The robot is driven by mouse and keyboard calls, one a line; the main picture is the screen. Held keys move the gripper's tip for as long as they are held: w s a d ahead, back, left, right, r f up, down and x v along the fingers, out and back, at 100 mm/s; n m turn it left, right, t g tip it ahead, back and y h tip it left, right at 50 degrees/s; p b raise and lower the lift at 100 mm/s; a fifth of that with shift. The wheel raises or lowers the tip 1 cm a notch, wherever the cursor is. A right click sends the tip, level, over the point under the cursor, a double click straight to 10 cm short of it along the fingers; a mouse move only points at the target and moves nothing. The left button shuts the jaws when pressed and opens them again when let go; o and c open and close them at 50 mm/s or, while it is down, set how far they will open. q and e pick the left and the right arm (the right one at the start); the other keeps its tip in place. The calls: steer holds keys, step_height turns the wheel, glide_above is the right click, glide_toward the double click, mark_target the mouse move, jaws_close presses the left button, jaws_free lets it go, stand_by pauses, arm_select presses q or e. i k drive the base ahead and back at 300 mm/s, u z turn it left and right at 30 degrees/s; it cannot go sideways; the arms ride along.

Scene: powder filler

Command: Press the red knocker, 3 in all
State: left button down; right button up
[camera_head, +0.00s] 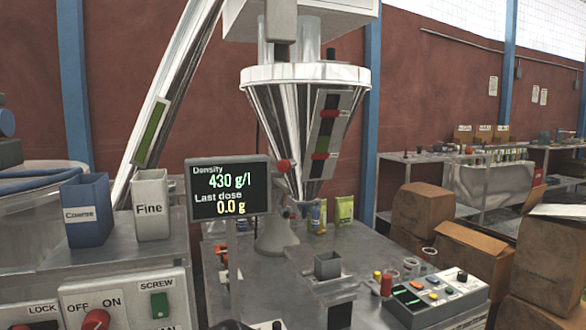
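The red knocker (283,165) appears as a small round red knob on the left side of the steel cone hopper (290,135), just right of the display. Nothing touches it. The display (228,188) reads Density 430 g/l and Last dose 0.0 g. No gripper can be made out. Small dark shapes cut off at the bottom edge are too little shown to identify.
A blue Coarse bin (87,212) and a white Fine bin (152,206) stand at left above a switch panel (125,302). A square cup (327,265) stands below the hopper. A button console (434,297) sits at right, near cardboard boxes (548,262).

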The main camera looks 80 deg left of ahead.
mark_target(283, 166)
steer(key=k, duration=0.6)
steer(key=u, duration=1.65)
steer(key=i, duration=1.65)
